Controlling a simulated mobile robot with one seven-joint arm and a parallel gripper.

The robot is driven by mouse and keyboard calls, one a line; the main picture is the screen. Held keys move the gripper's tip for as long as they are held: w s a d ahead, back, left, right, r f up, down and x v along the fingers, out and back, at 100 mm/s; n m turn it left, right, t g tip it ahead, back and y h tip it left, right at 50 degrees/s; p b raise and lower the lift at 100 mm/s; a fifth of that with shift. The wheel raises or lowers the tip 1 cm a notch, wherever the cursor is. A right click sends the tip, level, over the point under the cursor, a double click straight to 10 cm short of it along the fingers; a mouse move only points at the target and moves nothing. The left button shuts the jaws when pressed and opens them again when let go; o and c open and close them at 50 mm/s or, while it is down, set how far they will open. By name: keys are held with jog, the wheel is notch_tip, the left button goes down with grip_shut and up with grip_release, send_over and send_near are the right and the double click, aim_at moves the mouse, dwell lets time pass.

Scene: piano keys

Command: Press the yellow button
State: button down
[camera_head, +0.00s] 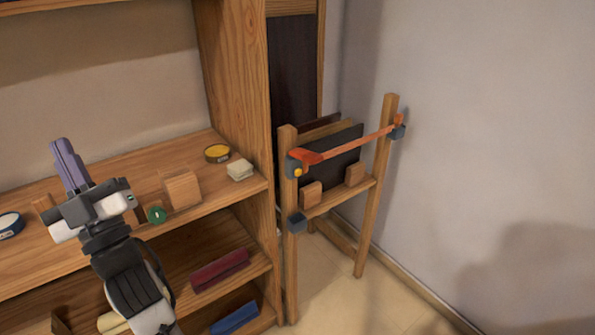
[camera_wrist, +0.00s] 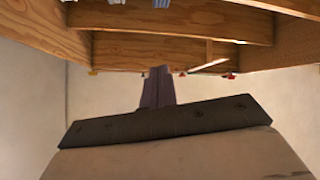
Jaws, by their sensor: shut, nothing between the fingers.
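A small round yellow button (camera_head: 298,172) sits on a dark blue mount at the left post of a wooden stand, under the near end of an orange-red bar. My gripper (camera_head: 63,145) is at the left, in front of or above the shelf, well away from the button. Its purple fingers are closed together with nothing between them. In the wrist view the closed fingers (camera_wrist: 158,72) point toward wooden boards.
The wooden shelf (camera_head: 225,195) holds a round yellow-topped tin (camera_head: 217,153), a pale block (camera_head: 240,170), a wooden block (camera_head: 182,190) and a green round item (camera_head: 156,215). The stand (camera_head: 368,225) has dark panels between its posts. Floor (camera_head: 350,300) before it is clear.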

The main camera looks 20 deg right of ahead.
aim_at(298, 172)
jog(key=w+d+f+m+h+p, duration=0.1)
jog(key=w+d+f+h, duration=0.35)
jog(key=d, duration=0.25)
jog(key=w+d+f+m+g+h+p, duration=0.1)
jog(key=w+d+f+m+h, duration=0.1)
jog(key=w+d+f+h, duration=0.25)
jog(key=w+d+f+m+h+p, duration=0.1)
jog(key=w+d+f+h, duration=0.15)
jog(key=d+h, duration=0.4)
jog(key=s+d+f+g+h+p, duration=0.1)
jog(key=d+f, duration=0.3)
jog(key=d, duration=0.4)
jog(key=d+f+m+g+h+p, duration=0.1)
jog(key=d+f+g+h, duration=0.2)
jog(key=d, duration=0.6)
jog(key=s+d+f+m+g+h+p, duration=0.1)
jog(key=d+f+g+h, duration=0.1)
jog(key=d+f, duration=0.4)
jog(key=d+g, duration=0.1)
jog(key=d, duration=0.1)
jog(key=shift+s+d+f, duration=0.3)
jog(key=shift+d+f, duration=0.1)
jog(key=shift+h, duration=0.25)
jog(key=w+a+b, duration=0.3)
jog(key=w+b, duration=0.1)
jog(key=w, duration=0.4)
jog(key=shift+w, duration=0.15)
jog(key=shift+w+a, duration=0.1)
